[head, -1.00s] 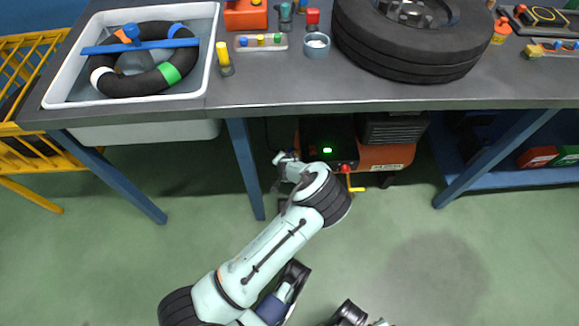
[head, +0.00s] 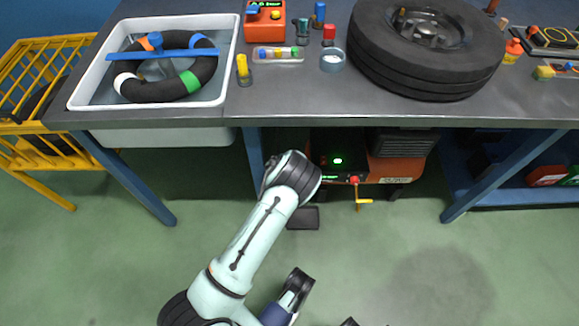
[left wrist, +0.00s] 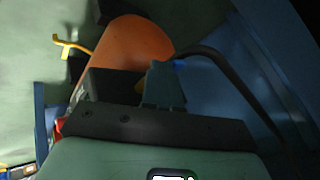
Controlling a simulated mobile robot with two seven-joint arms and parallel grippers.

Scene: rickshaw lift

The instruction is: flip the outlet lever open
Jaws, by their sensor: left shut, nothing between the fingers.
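An orange and black compressor (head: 390,168) stands on the floor under the bench, with a lit green display. A yellow lever (head: 362,201) hangs at its front, just below a red knob (head: 354,180), and its end points right. The lever also shows at the upper left of the left wrist view (left wrist: 72,47), beside the orange tank (left wrist: 135,45). My left gripper (left wrist: 162,85) is shut and empty. In the head view it is hidden behind my wrist, left of the compressor and apart from the lever.
The bench (head: 290,108) carries a tire (head: 430,55) and a white basin (head: 228,75). Blue bench legs (head: 252,165) stand near my left wrist. A yellow rack (head: 40,150) is at the left. A dark hose (left wrist: 225,65) curves through the left wrist view.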

